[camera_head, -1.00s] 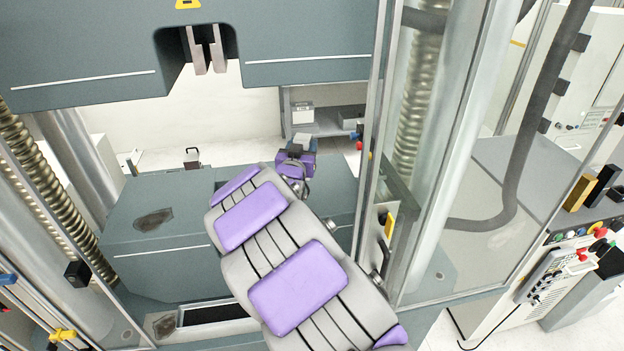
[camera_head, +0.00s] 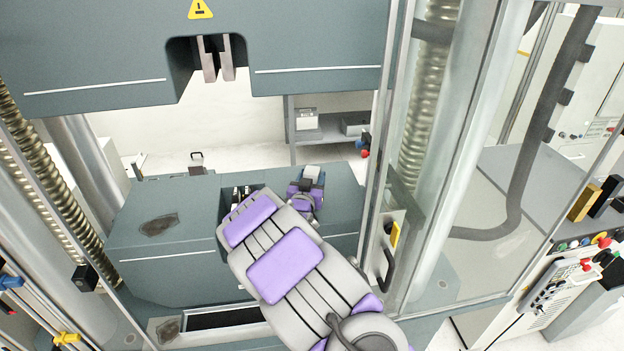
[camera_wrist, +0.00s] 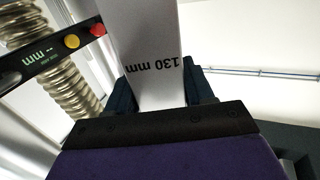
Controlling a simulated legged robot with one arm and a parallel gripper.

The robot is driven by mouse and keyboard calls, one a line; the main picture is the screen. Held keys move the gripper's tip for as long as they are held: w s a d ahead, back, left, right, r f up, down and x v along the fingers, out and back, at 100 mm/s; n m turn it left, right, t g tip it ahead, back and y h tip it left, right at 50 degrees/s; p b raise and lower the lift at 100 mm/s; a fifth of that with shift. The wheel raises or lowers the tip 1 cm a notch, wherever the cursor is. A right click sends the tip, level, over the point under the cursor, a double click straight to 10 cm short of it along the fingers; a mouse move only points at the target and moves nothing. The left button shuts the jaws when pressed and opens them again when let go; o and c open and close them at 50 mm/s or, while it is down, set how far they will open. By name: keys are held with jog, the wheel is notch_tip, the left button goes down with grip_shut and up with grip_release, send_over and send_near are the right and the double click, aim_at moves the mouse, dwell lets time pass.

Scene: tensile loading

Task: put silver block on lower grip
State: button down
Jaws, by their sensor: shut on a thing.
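The silver block (camera_wrist: 152,60), marked "130 mm", is held between the dark fingers of my gripper (camera_wrist: 160,92) in the wrist view. In the head view my gripper (camera_head: 308,178) is shut on the block, whose pale end (camera_head: 313,171) shows at its tip. My gripper is above the dark machine base, to the right of the lower grip (camera_head: 240,194). The lower grip sits in a dark recess, and my arm hides part of it. The block appears apart from the lower grip.
The upper grip (camera_head: 216,60) hangs from the crosshead (camera_head: 110,62) above. A clear door panel (camera_head: 450,180) stands close on the right. Gold (camera_head: 585,201) and black (camera_head: 605,184) blocks sit on a bench beyond it.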

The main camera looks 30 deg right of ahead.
jog(key=shift+a, duration=0.15)
jog(key=shift+c, duration=2.1)
grip_release()
jog(key=shift+s+d+f, duration=0.1)
jog(key=shift+d+f, duration=0.05)
jog(key=shift+d, duration=0.1)
jog(key=shift+a, duration=0.1)
jog(key=b+v, duration=0.1)
jog(key=v, duration=1.1)
